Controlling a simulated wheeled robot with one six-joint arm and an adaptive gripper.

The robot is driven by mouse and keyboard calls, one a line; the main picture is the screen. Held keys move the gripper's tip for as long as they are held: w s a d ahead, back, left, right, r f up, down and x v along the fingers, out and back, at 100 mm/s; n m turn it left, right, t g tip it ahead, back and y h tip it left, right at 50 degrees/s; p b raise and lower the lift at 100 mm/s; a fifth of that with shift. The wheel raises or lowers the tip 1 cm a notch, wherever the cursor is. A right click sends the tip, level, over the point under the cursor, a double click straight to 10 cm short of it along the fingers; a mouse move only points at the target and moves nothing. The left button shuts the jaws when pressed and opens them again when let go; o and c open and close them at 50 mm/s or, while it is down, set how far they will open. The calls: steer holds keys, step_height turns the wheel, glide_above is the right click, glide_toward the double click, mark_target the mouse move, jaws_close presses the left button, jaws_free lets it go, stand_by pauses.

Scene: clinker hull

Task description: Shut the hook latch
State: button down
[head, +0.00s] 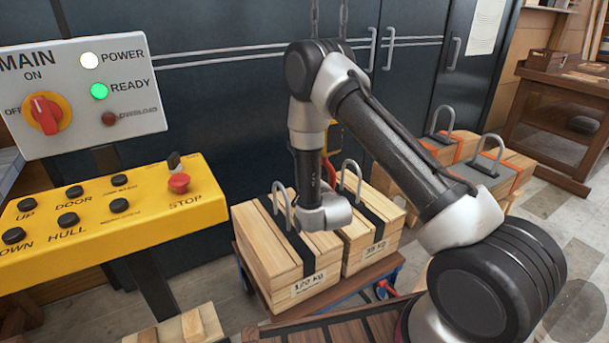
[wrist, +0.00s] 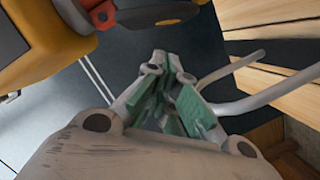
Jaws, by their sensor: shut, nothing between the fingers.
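In the wrist view my gripper (wrist: 160,65) has its green-padded fingers together, with nothing between them. A yellow-orange body with a dark face (wrist: 28,45) fills the upper left of that view, and an orange and dark grey rounded piece (wrist: 150,12) joins it at the top edge. This looks like the hook block and hook; my fingertips are below it and look apart from it. My fingers are hidden in the head view.
Wooden weights with metal loops (head: 290,255) (head: 372,235) stand on a cart below my wrist, with more (head: 485,165) to the right. A yellow control panel (head: 110,225) is at left. Dark cabinets (head: 235,90) stand behind; chains (head: 343,18) hang at the top.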

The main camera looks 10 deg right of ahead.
steer(key=f+n, duration=0.1)
steer(key=d+f+n, duration=0.1)
steer(key=f+n, duration=0.1)
steer(key=shift+w+d+f+t+h, duration=0.1)
steer(key=shift+w+d+t+h, duration=0.2)
steer(key=shift+d+t, duration=0.1)
steer(key=shift+f, duration=0.1)
stand_by(0.6)
